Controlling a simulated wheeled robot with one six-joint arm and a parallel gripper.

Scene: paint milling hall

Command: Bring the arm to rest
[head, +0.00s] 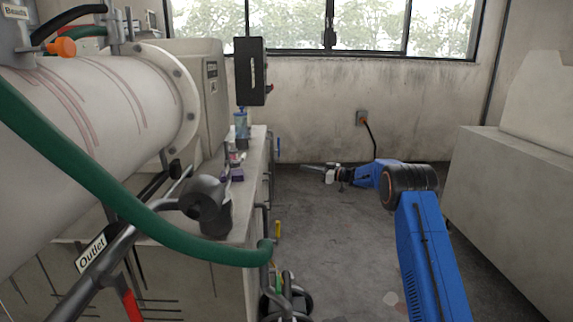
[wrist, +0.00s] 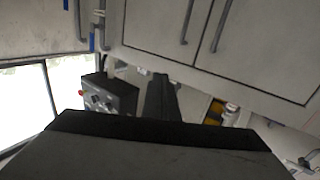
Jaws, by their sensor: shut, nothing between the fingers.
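My gripper (head: 312,169) shows small in the head view, at the end of my blue arm, which is bent low over the floor right of the bench. The fingers point left, towards the bench's side, and look shut with nothing held. In the wrist view the dark fingers (wrist: 163,90) are together in the middle, in front of pale cabinet doors (wrist: 205,25). The dark gripper body fills the bottom of that view. How far the fingertips are from the bench is hard to tell.
A long bench (head: 255,175) with bottles and small items stands left, beside a large white cylinder (head: 95,105) and a green hose (head: 120,205). A grey block (head: 515,190) stands right. The floor (head: 335,245) between is mostly clear. A black control box (head: 250,72) is behind.

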